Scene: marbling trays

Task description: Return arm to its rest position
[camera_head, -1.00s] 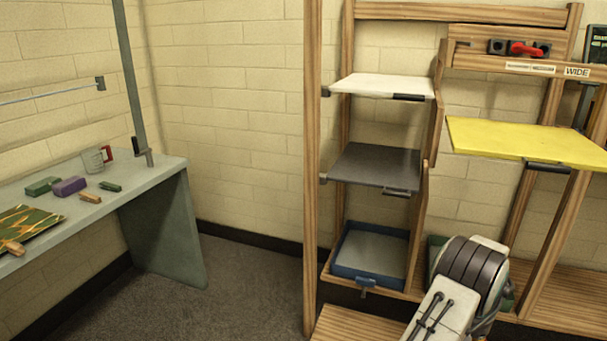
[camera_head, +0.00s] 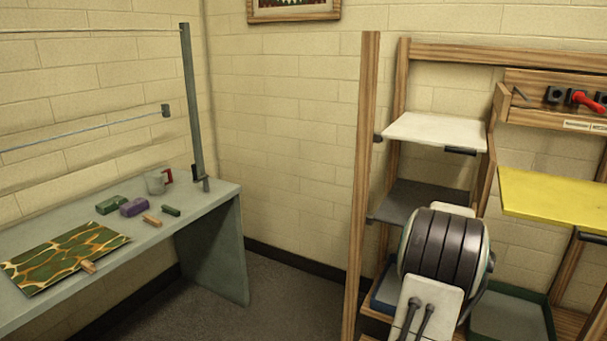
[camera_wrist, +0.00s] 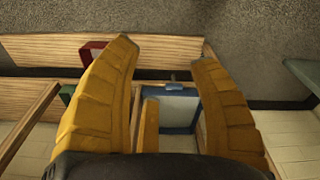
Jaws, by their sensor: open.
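My gripper (camera_wrist: 170,75) shows in the wrist view with its yellow fingers spread wide apart and nothing between them. Behind the fingers lie the wooden rack and a blue tray (camera_wrist: 180,107). In the head view my arm stands in front of the lower rack at the right, and the gripper itself is not visible there. The arm hides part of the grey shelf (camera_head: 400,200) and of the blue tray (camera_head: 385,290).
The wooden rack (camera_head: 366,180) holds a white shelf (camera_head: 430,130) and a yellow board (camera_head: 555,198). A green-rimmed tray (camera_head: 510,318) sits low at right. Open floor lies between.

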